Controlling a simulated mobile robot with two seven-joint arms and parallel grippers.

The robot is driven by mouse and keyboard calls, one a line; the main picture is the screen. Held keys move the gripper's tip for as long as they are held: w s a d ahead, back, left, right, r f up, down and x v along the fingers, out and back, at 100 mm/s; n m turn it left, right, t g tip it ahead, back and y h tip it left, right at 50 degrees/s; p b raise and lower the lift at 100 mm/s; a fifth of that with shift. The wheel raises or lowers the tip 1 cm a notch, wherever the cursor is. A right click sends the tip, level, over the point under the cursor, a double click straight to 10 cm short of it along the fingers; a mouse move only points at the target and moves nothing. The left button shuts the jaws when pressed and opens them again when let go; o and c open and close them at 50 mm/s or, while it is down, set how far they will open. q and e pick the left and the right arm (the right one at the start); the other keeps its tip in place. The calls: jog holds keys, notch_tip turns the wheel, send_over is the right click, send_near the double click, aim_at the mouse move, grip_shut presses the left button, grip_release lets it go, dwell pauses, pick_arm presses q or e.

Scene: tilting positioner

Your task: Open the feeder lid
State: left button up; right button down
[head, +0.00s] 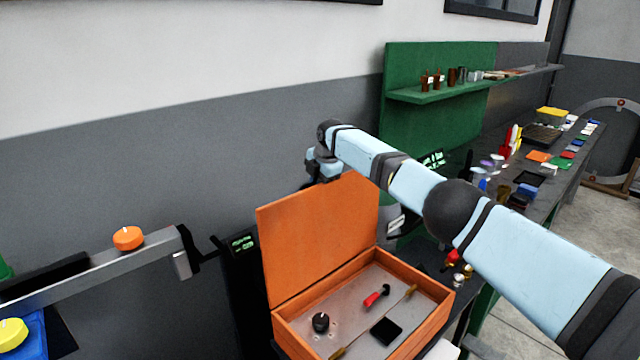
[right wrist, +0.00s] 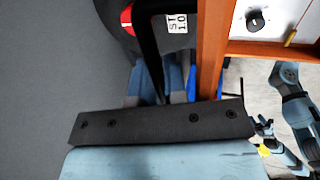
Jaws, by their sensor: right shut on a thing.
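The orange feeder box (head: 440,317) stands on the bench with its orange lid (head: 320,240) raised nearly upright at the back left. My right arm reaches over the box, and my right gripper (head: 318,172) is at the lid's top edge. In the right wrist view, the gripper (right wrist: 160,85) is shut on a black handle (right wrist: 149,45) beside the lid's orange edge (right wrist: 212,60). The fingertips are partly hidden. Blue-grey links of mine show at the right wrist view's right edge; my left gripper's jaws cannot be made out.
Inside the box are a black knob (head: 320,322), a red-handled tool (head: 376,297) and a black square (head: 386,331). A grey beam (head: 100,277) with an orange knob (head: 128,238) is at left. A green back panel (head: 440,130) and cluttered bench lie behind right.

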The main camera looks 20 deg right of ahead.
jog(key=shift+d, duration=0.1)
dwell(0.3)
jog(key=c, duration=1.2)
grip_release()
jog(key=b+v, duration=0.2)
jog(key=v, duration=1)
jog(key=shift+r, duration=0.25)
jog(key=shift+s+d+r, duration=0.1)
jog(key=shift+s+r, duration=0.05)
jog(key=shift+r, duration=0.45)
